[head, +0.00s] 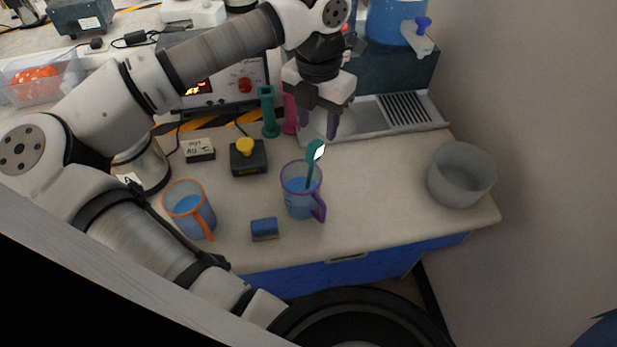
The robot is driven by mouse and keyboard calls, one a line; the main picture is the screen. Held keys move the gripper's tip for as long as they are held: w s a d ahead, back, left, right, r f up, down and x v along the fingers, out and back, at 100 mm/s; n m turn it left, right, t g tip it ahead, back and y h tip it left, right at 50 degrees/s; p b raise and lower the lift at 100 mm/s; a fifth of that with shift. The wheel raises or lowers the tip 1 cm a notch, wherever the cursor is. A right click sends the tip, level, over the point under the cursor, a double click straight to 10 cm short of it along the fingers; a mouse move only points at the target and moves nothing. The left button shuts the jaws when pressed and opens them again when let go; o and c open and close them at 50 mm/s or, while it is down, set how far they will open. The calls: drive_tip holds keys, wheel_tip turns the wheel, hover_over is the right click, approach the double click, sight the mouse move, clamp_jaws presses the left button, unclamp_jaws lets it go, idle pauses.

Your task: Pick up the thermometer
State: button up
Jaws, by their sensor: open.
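A teal stick with a white face near its top, which looks like the thermometer (311,164), stands tilted in a clear mug with a purple rim and handle (302,200). Its lower end is inside the mug, in or behind blue liquid. My gripper (319,128) points down above the mug, with its two fingers apart and nothing between them. The fingertips appear just above the top of the stick. The exact gap between them cannot be told from this one view.
An orange-rimmed mug (190,212) and a small blue block (264,229) stand left of the purple mug. A black box with a yellow knob (247,158) sits behind. A grey bowl (461,176) stands at the right. The counter between is clear.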

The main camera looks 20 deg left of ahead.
drive_tip(key=shift+s+d+f+p, duration=0.15)
drive_tip(key=shift+f+p, duration=0.5)
drive_tip(key=shift+f, duration=1)
drive_tip(key=shift+w+d+f+p, duration=0.1)
drive_tip(key=shift+f+p, duration=0.5)
drive_tip(key=shift+f, duration=1.05)
clamp_jaws()
